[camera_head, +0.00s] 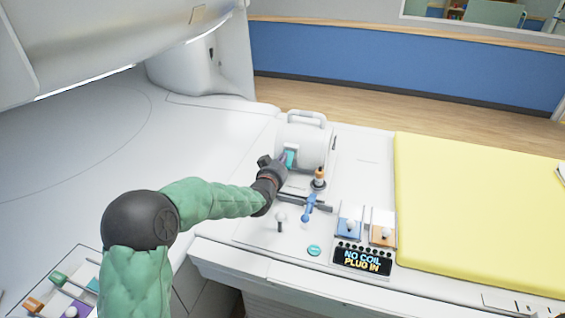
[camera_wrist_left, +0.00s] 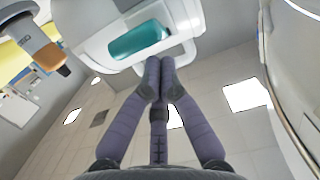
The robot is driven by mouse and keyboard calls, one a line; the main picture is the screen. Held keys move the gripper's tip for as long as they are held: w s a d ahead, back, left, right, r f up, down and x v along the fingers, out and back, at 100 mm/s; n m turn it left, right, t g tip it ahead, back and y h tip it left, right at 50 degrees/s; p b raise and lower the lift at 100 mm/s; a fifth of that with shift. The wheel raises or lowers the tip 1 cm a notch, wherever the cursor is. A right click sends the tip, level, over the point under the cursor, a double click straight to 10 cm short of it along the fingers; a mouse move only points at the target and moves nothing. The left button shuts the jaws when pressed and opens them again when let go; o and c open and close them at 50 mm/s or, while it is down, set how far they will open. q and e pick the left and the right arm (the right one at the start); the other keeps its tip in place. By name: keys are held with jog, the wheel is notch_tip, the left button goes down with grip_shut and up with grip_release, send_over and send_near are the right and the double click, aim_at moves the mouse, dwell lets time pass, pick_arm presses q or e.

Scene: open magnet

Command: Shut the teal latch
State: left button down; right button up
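The teal latch (camera_head: 289,158) sits in a recess on the front of a white rounded coil housing (camera_head: 312,145) with a handle on top. In the left wrist view the latch (camera_wrist_left: 139,40) is a teal rounded bar set in the white housing, just beyond the fingertips. My left gripper (camera_head: 277,163) is right beside the latch in the head view and partly covers the area below it. In the left wrist view its fingers (camera_wrist_left: 160,66) are together with nothing seen between them. I cannot tell whether the tips touch the latch. My right gripper is not in view.
Near the housing stand an orange-topped post (camera_head: 319,177), a blue lever (camera_head: 309,207) and a white knob (camera_head: 280,217). A display (camera_head: 362,262) reads "NO COIL PLUG IN". A yellow pad (camera_head: 480,205) lies to the right. The white surface to the left is clear.

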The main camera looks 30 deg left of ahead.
pick_arm(q)
jog(key=r, duration=0.1)
jog(key=w+r+p, duration=0.1)
jog(key=r, duration=0.1)
jog(key=shift+a+r, duration=0.1)
jog(key=shift+r, duration=0.05)
jog(key=f+p+v, duration=0.1)
jog(key=v, duration=0.8)
jog(key=w+a+r+m+h+p, duration=0.2)
jog(key=w+r+m+h+p, duration=0.2)
jog(key=r+m+h+p, duration=0.65)
jog(key=s+a+f+m+g+h+p, duration=0.1)
jog(key=s+a+f+m+g+p, duration=0.4)
jog(key=s+f+m+g+p, duration=0.45)
jog(key=w+d+f+m+t+b, duration=0.1)
jog(key=w+d+f, duration=0.1)
jog(key=w, duration=0.3)
jog(key=w+d+f+m+t+b, duration=0.1)
jog(key=w+d+f+b, duration=0.1)
jog(key=w, duration=0.4)
jog(key=shift+w+d+f+t, duration=0.25)
jog(key=shift+d+f+t, duration=0.1)
jog(key=shift+d+f, duration=0.2)
